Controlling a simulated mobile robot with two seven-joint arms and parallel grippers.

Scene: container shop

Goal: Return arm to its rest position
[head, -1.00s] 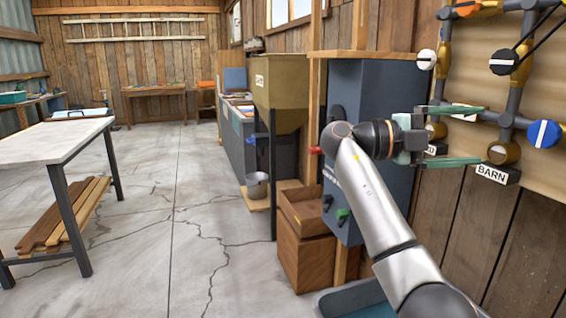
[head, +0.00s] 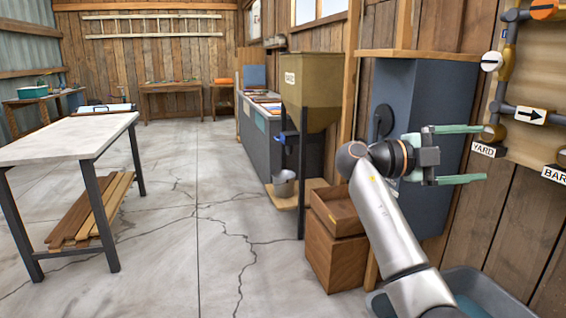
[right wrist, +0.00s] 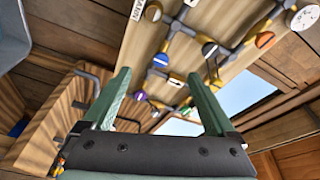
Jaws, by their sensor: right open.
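My right gripper (head: 480,154) shows at the right of the head view, its two green fingers apart and nothing between them. It is held in the air in front of the blue-grey cabinet (head: 432,105), pointing right toward the wall with the pipe board (head: 520,140). In the right wrist view the open fingers (right wrist: 160,105) frame the pipe board (right wrist: 205,50) with its coloured valve knobs, apart from it. My right arm rises from the bottom right of the head view, bent at the wrist. My left gripper is not in view.
A blue-grey tub (head: 470,288) is on the floor beside my right arm. A white-topped table (head: 70,140) stands at left. The floor between is clear.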

